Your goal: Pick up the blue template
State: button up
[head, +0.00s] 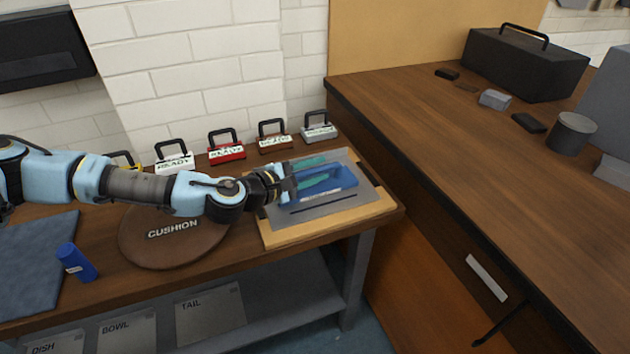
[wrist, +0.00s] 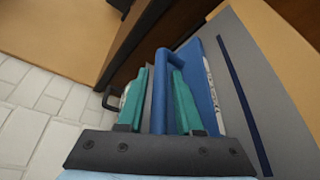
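The blue template (head: 342,183) lies on a grey sheet over a light wooden board at the right end of the workbench. It has a raised blue handle and a pale label on its front side. In the wrist view the blue template (wrist: 204,82) runs along the right of my fingers, with its handle between them. My gripper (head: 326,169) reaches in from the left, its teal fingers over the template. In the wrist view my gripper (wrist: 159,71) is open, one finger on each side of the handle, with a narrow gap at the left finger.
A white (head: 174,160), a red (head: 227,153), a brown (head: 274,143) and a grey handled block (head: 319,132) stand along the back. A round cushion (head: 165,250) lies under my arm. A higher wooden counter (head: 440,130) borders the right.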

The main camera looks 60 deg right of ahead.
jog(key=shift+c, duration=0.2)
grip_shut()
dwell(1.1)
